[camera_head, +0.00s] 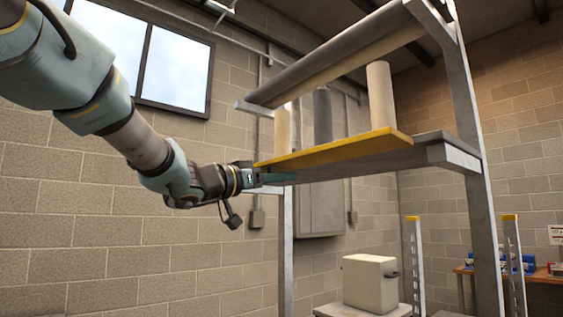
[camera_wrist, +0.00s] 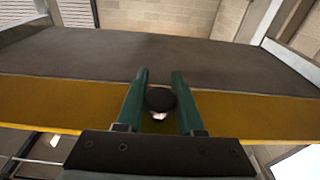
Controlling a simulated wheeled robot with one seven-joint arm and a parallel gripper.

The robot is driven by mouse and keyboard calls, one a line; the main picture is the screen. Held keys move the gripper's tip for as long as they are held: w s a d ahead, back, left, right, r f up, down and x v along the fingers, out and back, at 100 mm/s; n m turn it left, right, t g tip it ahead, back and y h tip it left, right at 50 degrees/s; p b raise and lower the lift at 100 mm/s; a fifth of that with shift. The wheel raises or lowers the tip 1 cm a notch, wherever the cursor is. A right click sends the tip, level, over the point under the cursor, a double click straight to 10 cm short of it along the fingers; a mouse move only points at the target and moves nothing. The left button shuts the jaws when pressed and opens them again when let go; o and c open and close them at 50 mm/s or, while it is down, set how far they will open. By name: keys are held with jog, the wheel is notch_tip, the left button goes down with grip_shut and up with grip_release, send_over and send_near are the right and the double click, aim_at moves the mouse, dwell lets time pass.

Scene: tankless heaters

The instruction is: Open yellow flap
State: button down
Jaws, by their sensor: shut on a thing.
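The yellow flap (camera_head: 335,149) is a long panel along the front edge of a raised grey shelf. In the wrist view the flap (camera_wrist: 60,103) crosses as a yellow band below the grey-brown shelf surface. My gripper (camera_head: 292,177) is at the flap's left end in the head view, with its green fingers just under the flap's edge. In the wrist view my gripper (camera_wrist: 160,95) has its two fingers on either side of a round black knob (camera_wrist: 160,99) in front of the flap, and is shut on it. How the knob joins the flap is hidden.
Upright rolls, including a beige one (camera_head: 380,95), stand on the shelf (camera_head: 455,160). A grey metal post (camera_head: 475,150) rises at its right. A beige box (camera_head: 370,283) sits below. A workbench (camera_head: 540,275) stands far right. The brick wall (camera_head: 100,230) is behind my arm.

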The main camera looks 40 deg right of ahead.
jog(key=shift+a+r+y+p, duration=0.1)
jog(key=shift+r+y+p, duration=0.25)
jog(key=shift+p, duration=0.55)
jog(key=shift+f, duration=0.25)
jog(key=c, duration=0.5)
grip_release()
jog(key=shift+c, duration=0.2)
jog(key=a+b, duration=0.3)
jog(key=a, duration=0.7)
jog(key=shift+w+a+f, duration=0.35)
jog(key=shift+a, duration=0.05)
